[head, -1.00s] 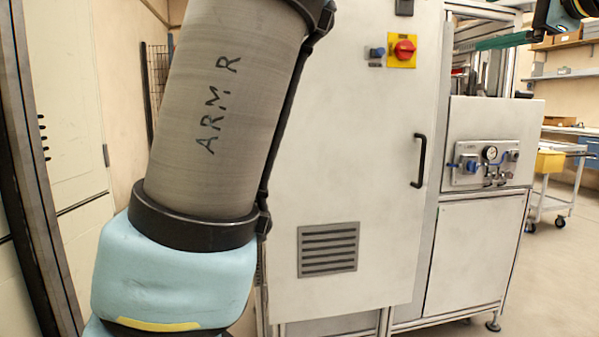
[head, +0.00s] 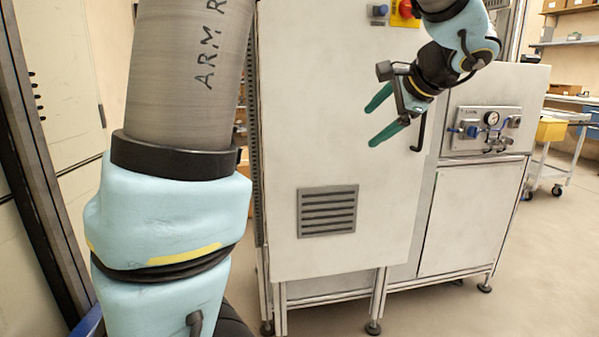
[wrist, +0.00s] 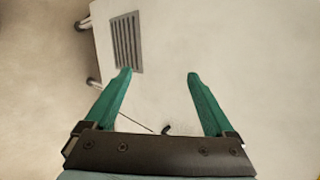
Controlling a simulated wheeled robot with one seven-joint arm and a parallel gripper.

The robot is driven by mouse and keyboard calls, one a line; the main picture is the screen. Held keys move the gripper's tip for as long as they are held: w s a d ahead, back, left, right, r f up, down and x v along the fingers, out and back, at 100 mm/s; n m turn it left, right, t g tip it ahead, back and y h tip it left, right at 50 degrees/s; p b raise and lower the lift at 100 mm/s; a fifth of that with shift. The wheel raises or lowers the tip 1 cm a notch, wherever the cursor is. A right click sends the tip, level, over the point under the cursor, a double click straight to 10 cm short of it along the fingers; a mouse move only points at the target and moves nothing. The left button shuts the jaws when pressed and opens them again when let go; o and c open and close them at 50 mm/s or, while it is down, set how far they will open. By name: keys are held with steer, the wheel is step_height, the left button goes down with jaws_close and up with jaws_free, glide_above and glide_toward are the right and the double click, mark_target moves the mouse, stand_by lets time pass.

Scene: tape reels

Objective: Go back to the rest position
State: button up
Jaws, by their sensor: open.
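My gripper (head: 374,119) has two green fingers, spread apart with nothing between them. In the head view it hangs in front of the white cabinet door (head: 300,130), pointing left and down, and covers part of the black door handle (head: 417,137). In the wrist view the gripper (wrist: 158,74) shows both fingers apart, with the pale cabinet face beyond them. My upper arm, marked ARM R, and a light blue joint fill the left of the head view.
The cabinet has a vent grille (head: 327,211) and a red rotary switch (head: 405,10). A panel with a gauge (head: 490,119) is to the right. A white trolley (head: 552,150) carries a yellow bin (head: 551,130). Open floor lies at lower right.

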steer(key=s+a+f+n+g+h, duration=0.2)
steer(key=s+a+f+n, duration=0.25)
steer(key=a+f, duration=0.3)
steer(key=s+a+f+n+g+h, duration=0.1)
steer(key=s+a+f+n+g, duration=0.2)
steer(key=a+f+n, duration=0.35)
steer(key=s+a+f+n+g+h, duration=0.2)
steer(key=s+a+f+n, duration=0.15)
steer(key=a+f, duration=0.5)
step_height(320, 180, up, 21)
steer(key=p, duration=2.2)
steer(key=shift+r, duration=0.2)
